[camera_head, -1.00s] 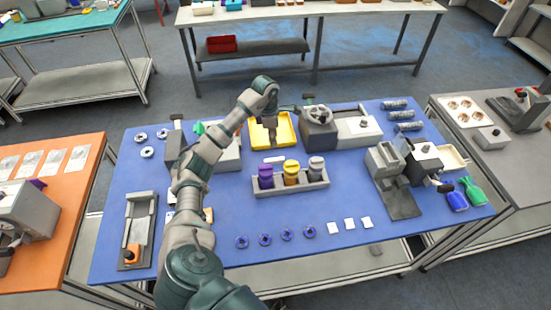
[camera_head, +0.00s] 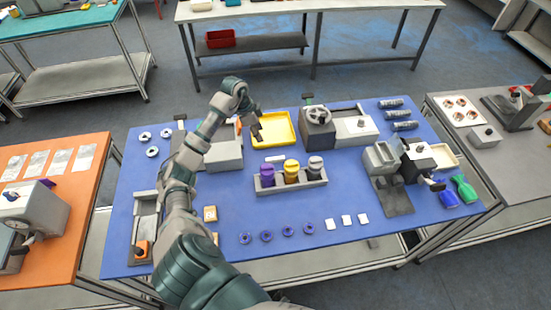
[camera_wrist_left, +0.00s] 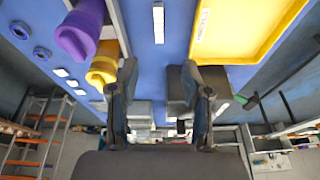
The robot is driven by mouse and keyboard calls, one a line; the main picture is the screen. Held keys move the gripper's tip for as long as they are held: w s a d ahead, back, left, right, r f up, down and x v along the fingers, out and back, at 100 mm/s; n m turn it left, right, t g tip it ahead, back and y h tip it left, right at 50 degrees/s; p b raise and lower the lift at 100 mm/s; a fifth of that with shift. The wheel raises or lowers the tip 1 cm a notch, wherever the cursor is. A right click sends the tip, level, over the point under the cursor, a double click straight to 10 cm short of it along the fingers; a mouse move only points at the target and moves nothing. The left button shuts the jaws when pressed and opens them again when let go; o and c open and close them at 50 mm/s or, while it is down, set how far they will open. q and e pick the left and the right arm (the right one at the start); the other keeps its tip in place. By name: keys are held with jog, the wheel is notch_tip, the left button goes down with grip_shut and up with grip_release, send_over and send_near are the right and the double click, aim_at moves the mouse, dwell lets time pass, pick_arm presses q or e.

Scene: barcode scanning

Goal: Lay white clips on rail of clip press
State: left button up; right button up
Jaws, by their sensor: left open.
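My left gripper (camera_head: 257,133) hangs over the left edge of the yellow tray (camera_head: 290,128); in the left wrist view its fingers (camera_wrist_left: 155,85) are apart with nothing between them. The tray (camera_wrist_left: 262,40) shows at the upper right there, and its visible floor looks empty. A small white strip (camera_head: 275,158) lies on the blue table in front of the tray. Three small white square pieces (camera_head: 347,221) lie in a row near the front edge. I cannot tell which white pieces are the clips, nor which machine is the clip press. My right gripper is out of view.
A grey rack (camera_head: 290,182) with purple, yellow and grey containers stands mid-table. A handwheel machine (camera_head: 318,122) is right of the tray. A grey machine (camera_head: 382,160) stands farther right. Blue rings (camera_head: 266,236) lie at the front. A grey box (camera_head: 223,155) is beside my arm.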

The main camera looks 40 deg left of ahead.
pick_arm(q)
jog(key=n+p, duration=0.1)
jog(key=p, duration=0.1)
send_over(275, 158)
jog(key=s+a, duration=0.2)
notch_tip(275, 158, down, 11)
jog(key=shift+w+d+f, duration=0.1)
jog(key=shift+d+f, duration=0.05)
jog(key=shift+f, duration=0.05)
jog(key=x, duration=0.5)
jog(key=shift+w+d+f+p, duration=0.15)
jog(key=shift+w+p, duration=0.15)
jog(key=shift+d, duration=0.1)
grip_shut()
